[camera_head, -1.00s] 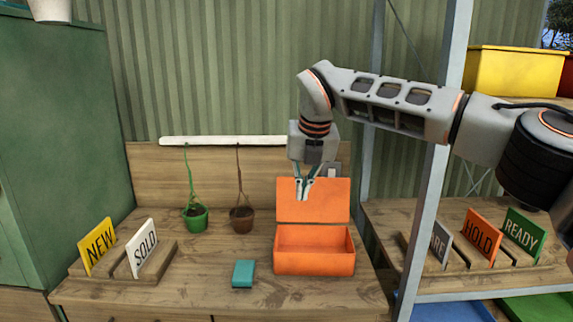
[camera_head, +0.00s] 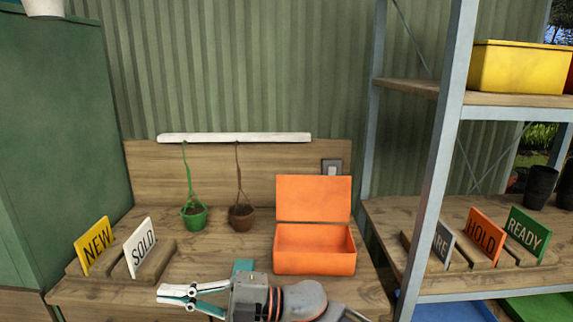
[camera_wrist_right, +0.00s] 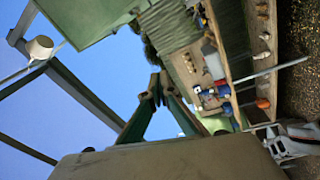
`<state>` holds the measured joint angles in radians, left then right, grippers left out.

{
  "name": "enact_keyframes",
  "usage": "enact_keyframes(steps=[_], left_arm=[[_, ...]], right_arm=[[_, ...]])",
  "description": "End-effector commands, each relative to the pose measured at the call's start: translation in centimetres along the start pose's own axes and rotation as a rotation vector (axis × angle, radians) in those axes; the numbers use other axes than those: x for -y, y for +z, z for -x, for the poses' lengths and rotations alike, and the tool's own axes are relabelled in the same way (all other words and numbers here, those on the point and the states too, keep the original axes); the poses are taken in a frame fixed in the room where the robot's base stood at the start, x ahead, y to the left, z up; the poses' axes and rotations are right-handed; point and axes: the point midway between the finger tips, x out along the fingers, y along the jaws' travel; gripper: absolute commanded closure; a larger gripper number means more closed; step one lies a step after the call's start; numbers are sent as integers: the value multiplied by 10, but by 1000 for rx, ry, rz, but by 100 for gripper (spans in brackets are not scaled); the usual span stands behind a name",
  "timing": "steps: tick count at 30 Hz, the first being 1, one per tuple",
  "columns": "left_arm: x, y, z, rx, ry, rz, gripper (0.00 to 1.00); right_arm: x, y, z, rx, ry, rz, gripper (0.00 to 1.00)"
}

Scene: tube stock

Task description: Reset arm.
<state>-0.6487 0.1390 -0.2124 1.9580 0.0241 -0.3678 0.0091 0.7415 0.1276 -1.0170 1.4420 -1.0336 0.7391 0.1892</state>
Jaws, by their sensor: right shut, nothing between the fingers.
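My right gripper (camera_head: 166,294) is low at the front of the workbench, left of centre, its fingers pointing left. It is shut and empty. In the right wrist view its fingers (camera_wrist_right: 153,97) meet at the tips against sky and a green wall. The open orange box (camera_head: 314,262) stands on the bench to the right, its lid raised. My left gripper is not in view.
At right, a metal post (camera_head: 441,150) and shelf carry more signs and a yellow bin (camera_head: 518,67).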

Motion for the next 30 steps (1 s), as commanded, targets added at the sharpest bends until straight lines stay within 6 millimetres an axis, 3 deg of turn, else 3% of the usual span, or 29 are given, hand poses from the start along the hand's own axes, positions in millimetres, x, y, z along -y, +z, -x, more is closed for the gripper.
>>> enact_keyframes(steps=[5, 8, 13, 18, 22, 27, 30], left_arm=[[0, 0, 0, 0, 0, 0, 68], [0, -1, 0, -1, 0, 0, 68], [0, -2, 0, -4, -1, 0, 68], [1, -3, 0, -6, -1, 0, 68], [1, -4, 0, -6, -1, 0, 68], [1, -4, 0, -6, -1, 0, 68], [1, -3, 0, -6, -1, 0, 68]], right_arm=[[1, 21, 40, 172, 265, -184, 100], [10, 38, 74, 292, 390, -287, 100], [48, 64, 148, 523, 560, -471, 100], [114, 74, 234, 778, 675, -660, 100], [175, 62, 300, 973, 724, -802, 100], [254, 25, 376, 1207, 741, -972, 100], [293, -3, 411, 1320, 734, -1054, 100]])
